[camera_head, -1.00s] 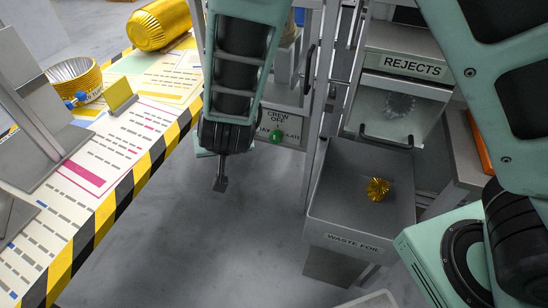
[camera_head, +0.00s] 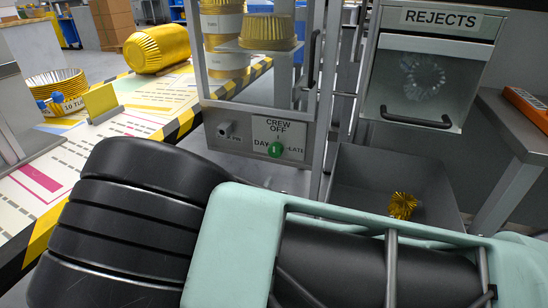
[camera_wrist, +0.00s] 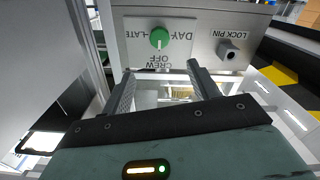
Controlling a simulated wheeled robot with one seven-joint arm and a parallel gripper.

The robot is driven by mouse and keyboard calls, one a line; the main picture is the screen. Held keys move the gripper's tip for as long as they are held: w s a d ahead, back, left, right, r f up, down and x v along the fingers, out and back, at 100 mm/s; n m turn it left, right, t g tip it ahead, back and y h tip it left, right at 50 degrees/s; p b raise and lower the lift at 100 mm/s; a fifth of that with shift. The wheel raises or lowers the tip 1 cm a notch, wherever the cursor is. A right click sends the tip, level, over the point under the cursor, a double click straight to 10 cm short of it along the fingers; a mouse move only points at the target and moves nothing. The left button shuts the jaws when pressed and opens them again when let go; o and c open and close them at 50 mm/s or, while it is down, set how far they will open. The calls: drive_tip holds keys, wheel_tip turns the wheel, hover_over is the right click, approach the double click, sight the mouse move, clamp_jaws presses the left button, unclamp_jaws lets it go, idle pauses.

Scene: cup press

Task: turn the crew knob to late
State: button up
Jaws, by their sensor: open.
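The crew knob (camera_head: 275,149) is a small green knob on a white label, on the grey panel (camera_head: 235,135) of the press stand. The label reads CREW OFF above the knob, DAY on its left and LATE on its right. The knob's white mark looks upright, toward OFF. In the wrist view the knob (camera_wrist: 160,38) shows upside down, just beyond my gripper (camera_wrist: 160,69). My gripper's two fingers are apart, one on each side of the knob's line, with nothing between them. The fingers look short of the knob and not touching it. The head view hides my gripper.
A lock pin (camera_wrist: 228,50) sticks out of the same panel beside the label. The rejects bin (camera_head: 420,85) and an open waste bin (camera_head: 350,170) with crumpled gold foil (camera_head: 402,206) stand right. A striped-edge table (camera_head: 120,125) with foil cups is left.

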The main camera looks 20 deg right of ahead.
sight(274, 152)
drive_tip(key=b+x, duration=0.4)
drive_tip(key=x, duration=1)
drive_tip(key=shift+w+d+f+b, duration=0.15)
drive_tip(key=shift+w+d+b, duration=0.05)
drive_tip(key=shift+b, duration=0.1)
drive_tip(key=shift+x, duration=0.75)
drive_tip(key=shift+c, duration=0.2)
drive_tip(key=c, duration=0.9)
